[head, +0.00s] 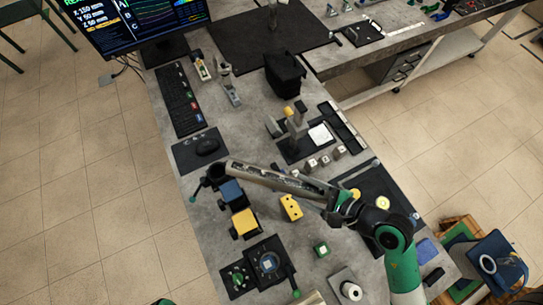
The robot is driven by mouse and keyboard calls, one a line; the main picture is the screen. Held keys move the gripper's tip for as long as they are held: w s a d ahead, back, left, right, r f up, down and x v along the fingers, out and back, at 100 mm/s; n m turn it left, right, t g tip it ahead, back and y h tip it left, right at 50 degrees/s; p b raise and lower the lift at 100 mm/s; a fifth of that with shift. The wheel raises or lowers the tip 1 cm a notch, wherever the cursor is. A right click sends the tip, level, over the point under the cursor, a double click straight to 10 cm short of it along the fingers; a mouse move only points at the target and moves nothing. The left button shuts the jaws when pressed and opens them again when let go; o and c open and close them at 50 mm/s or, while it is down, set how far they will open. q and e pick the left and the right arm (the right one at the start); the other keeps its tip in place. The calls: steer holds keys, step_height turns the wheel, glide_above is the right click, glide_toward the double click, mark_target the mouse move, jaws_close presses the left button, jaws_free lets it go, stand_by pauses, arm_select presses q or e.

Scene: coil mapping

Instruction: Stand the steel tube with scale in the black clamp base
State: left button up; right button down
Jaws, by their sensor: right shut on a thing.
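The steel tube with scale (275,179) is a long grey bar with markings, slanting across the middle of the head view. My right gripper (335,203) is shut on its right end. The tube's left end is close to a dark round piece with a thin arm (212,179) at the table's left edge, which looks like the black clamp base. The tube partly overlaps it in the picture. I cannot tell whether they touch, or how high the tube is.
A blue block (231,192) and yellow blocks (291,207) sit below the tube. A black fixture (268,263) with a green handle is nearer. A mouse (207,146), keyboard (180,100) and a black bin (285,74) are farther back. A white-topped roll (351,291) stands at the front.

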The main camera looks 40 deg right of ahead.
steer(key=shift+w+d, duration=0.1)
steer(key=shift+w, duration=0.15)
steer(key=w+d+f+b, duration=0.6)
steer(key=w+d+f, duration=0.1)
steer(key=w+f, duration=0.4)
steer(key=shift+w+f, duration=0.35)
steer(key=shift+f, duration=0.55)
steer(key=shift+f+b, duration=0.5)
steer(key=shift+b, duration=0.05)
steer(key=shift+c, duration=2.4)
jaws_free()
steer(key=shift+d+f, duration=0.1)
